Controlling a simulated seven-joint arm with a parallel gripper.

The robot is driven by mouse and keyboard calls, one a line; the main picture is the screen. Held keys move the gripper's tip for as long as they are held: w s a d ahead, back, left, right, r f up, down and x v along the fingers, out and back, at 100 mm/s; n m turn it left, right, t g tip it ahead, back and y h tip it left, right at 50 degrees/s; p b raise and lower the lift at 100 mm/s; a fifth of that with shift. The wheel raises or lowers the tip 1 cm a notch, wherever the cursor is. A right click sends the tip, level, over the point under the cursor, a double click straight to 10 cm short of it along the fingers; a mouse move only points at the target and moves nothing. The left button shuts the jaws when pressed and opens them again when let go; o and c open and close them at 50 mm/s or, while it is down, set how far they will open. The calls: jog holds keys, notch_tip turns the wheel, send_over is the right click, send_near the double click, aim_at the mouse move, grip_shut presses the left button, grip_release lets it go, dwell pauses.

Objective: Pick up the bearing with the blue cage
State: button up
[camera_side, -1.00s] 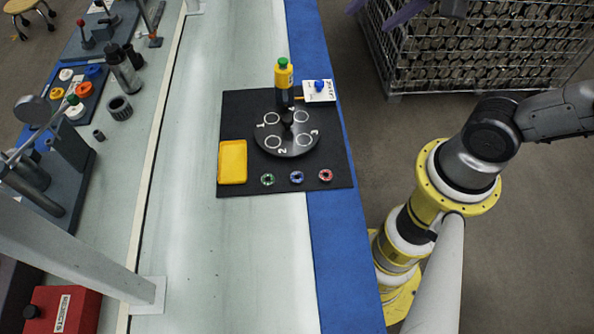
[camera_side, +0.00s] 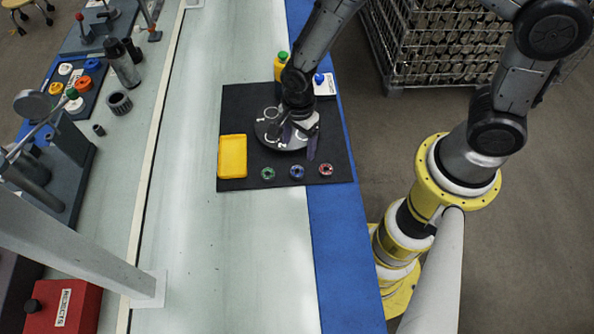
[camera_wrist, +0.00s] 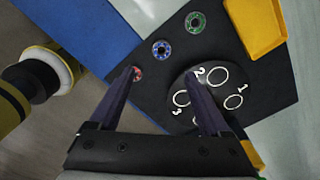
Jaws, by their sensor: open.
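The bearing with the blue cage (camera_side: 297,171) lies on the black mat (camera_side: 240,106) in the side view, between the green-caged bearing (camera_side: 267,173) and the red-caged bearing (camera_side: 326,169). In the wrist view the blue bearing (camera_wrist: 162,49) is ahead of the fingers, between the green bearing (camera_wrist: 195,22) and the red bearing (camera_wrist: 136,73). My gripper (camera_wrist: 162,85) is open and empty. In the side view my gripper (camera_side: 298,143) is above the round numbered plate (camera_side: 268,138), behind the row of bearings. The left fingertip overlaps the red bearing's edge in the wrist view.
A yellow tray (camera_side: 232,157) sits at the mat's left. A yellow bottle with a green cap (camera_side: 281,66) and a white box with a blue button (camera_side: 325,86) stand behind the plate, partly hidden by my arm. The bench in front of the mat is clear.

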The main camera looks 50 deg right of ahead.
aim_at(297, 171)
notch_tip(297, 171, down, 12)
jog(key=shift+w+a+r, duration=0.1)
jog(key=shift+w+r, duration=0.05)
jog(key=shift+r, duration=0.1)
dwell(0.3)
grip_shut()
dwell(0.4)
